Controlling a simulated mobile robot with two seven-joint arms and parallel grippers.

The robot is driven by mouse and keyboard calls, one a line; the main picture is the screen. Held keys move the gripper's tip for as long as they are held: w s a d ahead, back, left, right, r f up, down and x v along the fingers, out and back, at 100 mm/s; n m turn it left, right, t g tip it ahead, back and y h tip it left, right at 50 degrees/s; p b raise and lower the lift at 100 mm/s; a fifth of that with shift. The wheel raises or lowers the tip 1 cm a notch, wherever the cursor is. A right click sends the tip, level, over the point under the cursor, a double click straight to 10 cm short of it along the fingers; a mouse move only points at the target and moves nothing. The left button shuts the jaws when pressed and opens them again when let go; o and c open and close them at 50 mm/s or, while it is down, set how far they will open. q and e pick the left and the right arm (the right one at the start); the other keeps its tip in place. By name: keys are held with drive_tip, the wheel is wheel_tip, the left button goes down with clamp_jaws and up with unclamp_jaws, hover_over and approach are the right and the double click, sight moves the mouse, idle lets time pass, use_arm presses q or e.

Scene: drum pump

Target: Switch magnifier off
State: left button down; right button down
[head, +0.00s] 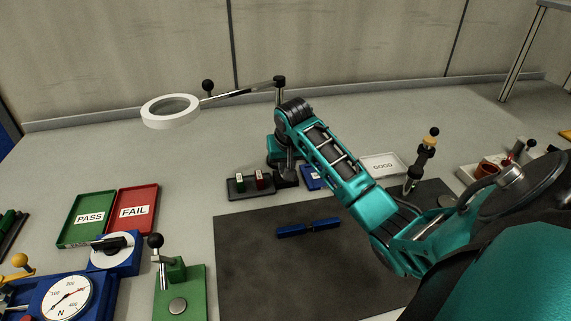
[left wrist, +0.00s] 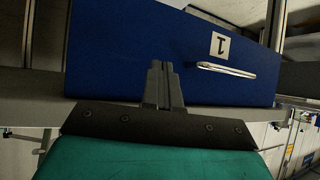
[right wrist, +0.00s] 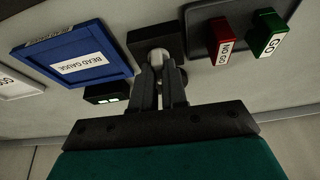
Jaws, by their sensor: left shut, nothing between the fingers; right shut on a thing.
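The magnifier (head: 170,111), a white ring with a lens, hangs at the back left on a thin arm from a dark post (head: 280,95). The post's foot is hidden behind my right arm. My right gripper (head: 286,168) points down at a small black block (head: 287,180). In the right wrist view the gripper (right wrist: 160,75) is shut on a pale stem (right wrist: 157,56) on the black block (right wrist: 150,38); the fingers partly hide it. Whether the ring is lit, I cannot tell. My left gripper (left wrist: 163,75) is shut and empty before a blue panel (left wrist: 120,50).
The GO/NO GO stand (head: 238,195) and blue bead gauge tray (head: 312,184) flank the black block closely. A small black box with green lights (right wrist: 107,94) is beside it. A dark mat (head: 260,265) lies in front, with a blue bar (head: 308,228) on it.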

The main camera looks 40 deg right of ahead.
drive_tip(key=n, duration=0.2)
drive_tip(key=n+y, duration=0.2)
drive_tip(key=n, duration=0.1)
drive_tip(key=shift+d+n+t, duration=0.25)
drive_tip(key=shift+n+t, duration=0.05)
drive_tip(key=shift+t, duration=0.1)
drive_tip(key=shift+d+r+n+y, duration=0.1)
drive_tip(key=shift+n+y, duration=0.7)
drive_tip(key=shift+n, duration=1.1)
drive_tip(key=c, duration=1.2)
unclamp_jaws()
drive_tip(key=shift+o, duration=0.2)
drive_tip(key=v, duration=1.2)
drive_tip(key=shift+r, duration=0.4)
drive_tip(key=shift+s, duration=0.1)
